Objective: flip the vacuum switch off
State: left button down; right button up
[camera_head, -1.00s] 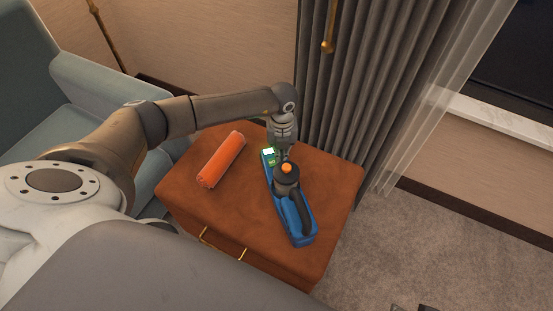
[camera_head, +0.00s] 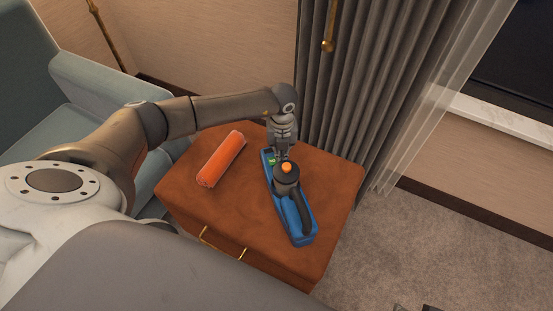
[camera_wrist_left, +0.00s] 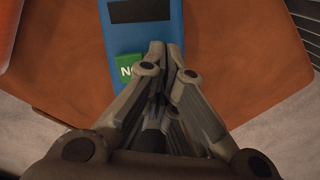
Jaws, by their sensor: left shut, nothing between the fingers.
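The vacuum tool (camera_head: 304,236) is a long blue device with a dark handle and an orange button on top. It lies on the brown leather cabinet top. At its far end are a small dark display (camera_wrist_left: 141,11) and a green switch (camera_wrist_left: 127,70) with partly hidden lettering that reads "N" and part of another letter. The green switch also shows in the head view (camera_head: 271,160). My left gripper (camera_wrist_left: 170,52) is shut and empty, pointing down at this end, with its fingertips just beside the green switch. I cannot tell whether they touch it. My right gripper is not in view.
An orange cylinder (camera_head: 221,158) lies on the cabinet (camera_head: 240,225), left of the tool. A grey curtain (camera_head: 340,90) hangs close behind the cabinet. A blue-grey armchair (camera_head: 90,90) stands on the left. Carpet is open on the right.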

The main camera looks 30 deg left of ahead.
pick_arm(q)
jog(key=shift+r, duration=0.15)
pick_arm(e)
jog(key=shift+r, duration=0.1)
pick_arm(q)
jog(key=shift+r, duration=0.15)
jog(key=shift+r+p, duration=0.65)
jog(key=shift+p, duration=0.15)
jog(key=shift+r+p, duration=0.7)
jog(key=shift+r, duration=0.05)
jog(key=shift+r+p, duration=0.55)
jog(key=shift+r, duration=0.1)
jog(key=shift+r+p, duration=0.4)
jog(key=shift+r, duration=0.05)
jog(key=shift+r+p, duration=0.65)
jog(key=shift+r, duration=0.1)
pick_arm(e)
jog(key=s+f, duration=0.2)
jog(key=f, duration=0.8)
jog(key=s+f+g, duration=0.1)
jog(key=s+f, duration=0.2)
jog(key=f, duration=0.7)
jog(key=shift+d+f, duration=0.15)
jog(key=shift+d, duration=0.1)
